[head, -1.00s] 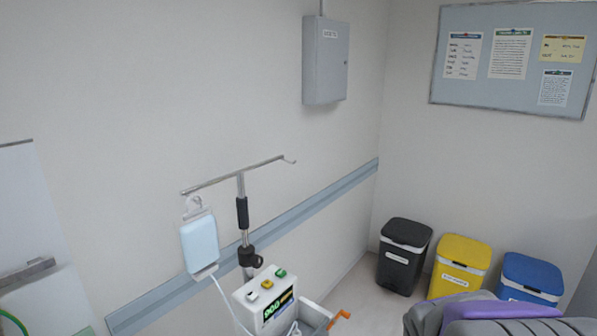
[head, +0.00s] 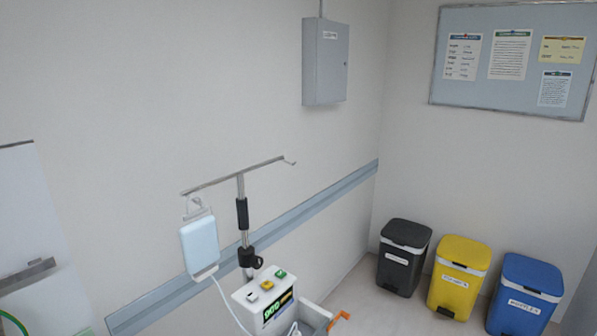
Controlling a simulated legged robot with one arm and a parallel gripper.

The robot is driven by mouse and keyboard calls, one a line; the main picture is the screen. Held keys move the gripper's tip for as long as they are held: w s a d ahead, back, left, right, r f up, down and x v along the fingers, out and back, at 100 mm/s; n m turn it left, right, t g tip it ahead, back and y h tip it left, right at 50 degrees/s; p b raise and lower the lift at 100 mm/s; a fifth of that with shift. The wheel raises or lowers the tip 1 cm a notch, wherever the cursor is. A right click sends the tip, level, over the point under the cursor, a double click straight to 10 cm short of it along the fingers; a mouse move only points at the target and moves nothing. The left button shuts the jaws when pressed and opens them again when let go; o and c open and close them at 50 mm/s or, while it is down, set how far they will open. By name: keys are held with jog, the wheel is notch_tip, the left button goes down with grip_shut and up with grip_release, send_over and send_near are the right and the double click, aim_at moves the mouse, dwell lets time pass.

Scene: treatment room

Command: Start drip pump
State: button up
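The drip pump (head: 249,310) is a white box on a pole stand at the bottom of the head view. Its front has a dark display (head: 278,306) with green marks. On its top are a green button (head: 280,274), a yellow button (head: 266,285) and a dark button (head: 252,296). A pale blue drip bag (head: 200,246) hangs from the left end of the stand's crossbar (head: 235,176). A white tube (head: 229,306) runs down from the bag towards the pump. My gripper is not in view.
A grey tray (head: 314,316) and an orange handle (head: 339,319) sit beside the pump. A black bin (head: 402,262), a yellow bin (head: 456,283) and a blue bin (head: 525,298) stand at the right. A wall rail (head: 320,217) runs behind the stand.

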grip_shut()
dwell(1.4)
